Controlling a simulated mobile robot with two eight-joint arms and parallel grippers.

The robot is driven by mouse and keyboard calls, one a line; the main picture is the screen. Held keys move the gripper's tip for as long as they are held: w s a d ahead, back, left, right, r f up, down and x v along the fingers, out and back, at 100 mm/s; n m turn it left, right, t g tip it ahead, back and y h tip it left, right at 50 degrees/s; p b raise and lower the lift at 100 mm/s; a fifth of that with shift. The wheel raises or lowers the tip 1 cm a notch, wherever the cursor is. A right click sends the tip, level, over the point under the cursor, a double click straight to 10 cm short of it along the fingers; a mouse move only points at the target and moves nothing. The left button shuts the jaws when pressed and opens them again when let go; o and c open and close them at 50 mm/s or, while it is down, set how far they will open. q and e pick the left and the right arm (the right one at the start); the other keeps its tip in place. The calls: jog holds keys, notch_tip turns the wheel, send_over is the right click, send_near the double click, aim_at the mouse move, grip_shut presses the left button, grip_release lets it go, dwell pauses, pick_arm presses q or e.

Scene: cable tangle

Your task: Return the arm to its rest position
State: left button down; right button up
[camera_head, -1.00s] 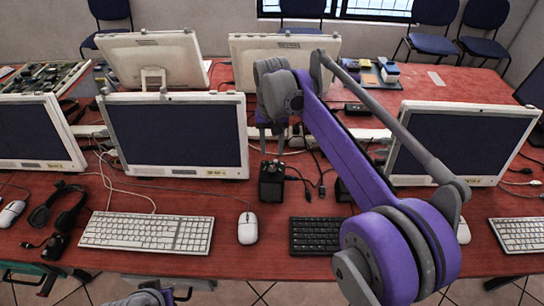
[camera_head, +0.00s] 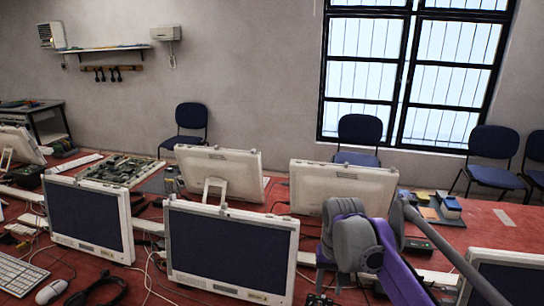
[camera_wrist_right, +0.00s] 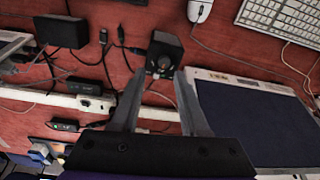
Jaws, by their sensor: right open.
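My right arm (camera_head: 385,262), purple and grey, reaches in from the lower right in the head view. Its gripper (camera_head: 325,272) points down in front of a monitor and is partly hidden by the wrist. In the right wrist view the gripper (camera_wrist_right: 160,72) has its two grey fingers apart with nothing held. A black box with a round knob (camera_wrist_right: 164,54) lies past the fingertips, seen between them. My left gripper is not in view.
Several monitors (camera_head: 228,245) stand on the red table (camera_head: 475,228). Loose cables (camera_wrist_right: 112,58) and a white power strip (camera_wrist_right: 45,97) lie near the gripper. A mouse (camera_wrist_right: 199,10) and keyboard (camera_wrist_right: 283,22) are beyond. Chairs (camera_head: 360,135) line the wall.

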jog(key=s+d+f+t+p, duration=0.1)
jog(key=s+f, duration=0.2)
jog(key=s, duration=0.4)
jog(key=s+f+n+t, duration=0.1)
jog(key=s+f+t, duration=0.1)
jog(key=s, duration=0.6)
jog(key=s+d+f+n+t+p, duration=0.1)
jog(key=s+f, duration=0.3)
jog(key=s, duration=0.4)
jog(key=shift+d+f+t+p, duration=0.25)
jog(key=shift+d+t+p, duration=0.05)
jog(key=shift+s, duration=0.1)
